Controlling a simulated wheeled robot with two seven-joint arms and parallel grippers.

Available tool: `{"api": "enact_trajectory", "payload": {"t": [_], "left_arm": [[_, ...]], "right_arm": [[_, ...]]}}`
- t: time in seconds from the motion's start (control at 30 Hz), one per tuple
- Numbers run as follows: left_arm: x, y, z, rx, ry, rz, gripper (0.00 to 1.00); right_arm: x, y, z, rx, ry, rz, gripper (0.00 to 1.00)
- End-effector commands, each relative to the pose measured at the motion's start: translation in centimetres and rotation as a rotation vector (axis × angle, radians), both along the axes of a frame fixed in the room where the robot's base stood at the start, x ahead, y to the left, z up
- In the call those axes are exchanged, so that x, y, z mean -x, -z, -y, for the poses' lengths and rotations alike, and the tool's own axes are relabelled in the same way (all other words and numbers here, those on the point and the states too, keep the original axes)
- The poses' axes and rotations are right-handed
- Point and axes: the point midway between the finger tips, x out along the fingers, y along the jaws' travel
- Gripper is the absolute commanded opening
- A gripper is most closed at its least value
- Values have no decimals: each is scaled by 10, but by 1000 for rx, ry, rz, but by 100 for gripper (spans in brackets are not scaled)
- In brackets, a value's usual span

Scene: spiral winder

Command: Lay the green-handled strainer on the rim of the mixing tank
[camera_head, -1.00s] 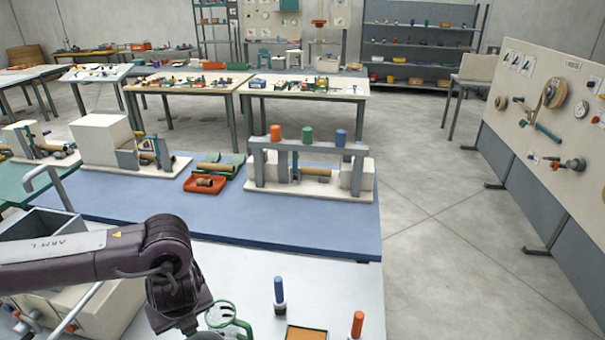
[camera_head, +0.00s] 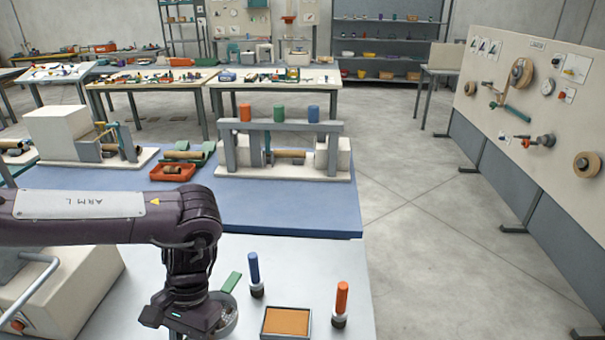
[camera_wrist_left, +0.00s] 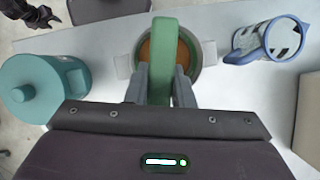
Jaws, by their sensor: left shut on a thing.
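My left gripper (camera_head: 180,318) points down over the pale bench near the bottom of the head view. In the left wrist view its fingers (camera_wrist_left: 159,85) are shut on a flat green handle (camera_wrist_left: 163,45), apparently the strainer's. Beyond the handle is a round thing with a grey rim and brown inside (camera_wrist_left: 184,52); I cannot tell whether this is the strainer's bowl or a vessel below. In the head view a green bar (camera_head: 231,282) and part of a round grey rim (camera_head: 231,322) show beside the gripper. I cannot tell which vessel is the mixing tank.
A blue-handled tool (camera_head: 255,272), an orange-handled tool (camera_head: 341,300) and a tray with an orange-brown inside (camera_head: 286,336) stand right of the gripper. A teal lidded pot (camera_wrist_left: 70,75) and a blue-rimmed jug (camera_wrist_left: 268,42) flank the round thing in the wrist view.

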Motion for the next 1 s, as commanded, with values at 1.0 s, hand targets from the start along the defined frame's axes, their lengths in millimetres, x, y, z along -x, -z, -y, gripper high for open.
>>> {"api": "enact_trajectory", "payload": {"t": [1.0], "left_arm": [[7,5,9,-2,-307,2,0]], "right_arm": [[0,20,2,2,0,0,43]]}}
